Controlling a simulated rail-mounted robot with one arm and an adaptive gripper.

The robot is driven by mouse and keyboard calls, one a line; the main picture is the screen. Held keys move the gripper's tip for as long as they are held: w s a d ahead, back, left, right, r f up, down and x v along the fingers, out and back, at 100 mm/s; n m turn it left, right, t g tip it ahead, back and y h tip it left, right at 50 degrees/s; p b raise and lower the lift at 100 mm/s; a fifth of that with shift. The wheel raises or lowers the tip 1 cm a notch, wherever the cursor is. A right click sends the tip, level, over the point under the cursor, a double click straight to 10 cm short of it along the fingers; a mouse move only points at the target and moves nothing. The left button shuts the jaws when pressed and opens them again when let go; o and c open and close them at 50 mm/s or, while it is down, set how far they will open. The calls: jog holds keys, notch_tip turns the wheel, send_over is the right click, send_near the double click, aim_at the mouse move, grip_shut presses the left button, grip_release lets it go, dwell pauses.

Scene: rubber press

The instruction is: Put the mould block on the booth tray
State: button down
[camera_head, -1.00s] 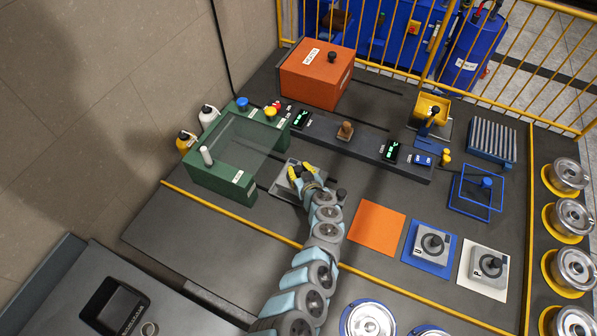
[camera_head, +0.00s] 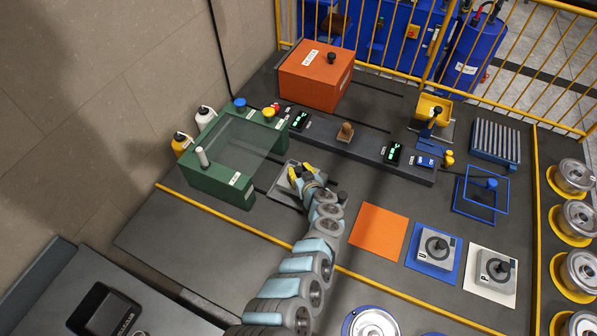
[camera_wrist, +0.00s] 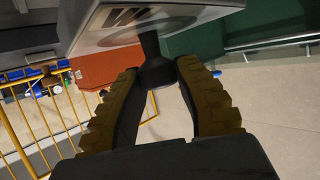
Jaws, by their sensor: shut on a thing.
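My gripper (camera_head: 297,172) has yellow ridged fingers and sits just right of the green booth (camera_head: 217,182). In the wrist view, the fingers (camera_wrist: 160,82) are shut on the black knob of the grey mould block (camera_wrist: 110,38), which carries a label and a round face. In the head view, a grey square (camera_head: 284,192) lies under the fingers, at the booth's open right side on dark rails. My gripper hides part of it, and I cannot tell there how much is tray and how much is block, or whether the two touch.
Two similar grey blocks with black knobs stand on a blue mat (camera_head: 421,262) and a white mat (camera_head: 484,286). An orange mat (camera_head: 378,232) is bare. An orange box (camera_head: 314,78) and a dark control strip (camera_head: 370,150) lie behind. A yellow rail (camera_head: 225,218) runs in front.

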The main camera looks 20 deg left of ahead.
aim_at(299, 174)
jog(key=shift+w+a+f, duration=0.1)
jog(key=shift+w+f, duration=0.1)
jog(key=shift+w, duration=0.1)
jog(key=shift+f+b, duration=1)
jog(key=shift+f, duration=0.3)
jog(key=shift+f, duration=0.1)
jog(key=c, duration=0.9)
grip_release()
jog(key=shift+o, duration=0.2)
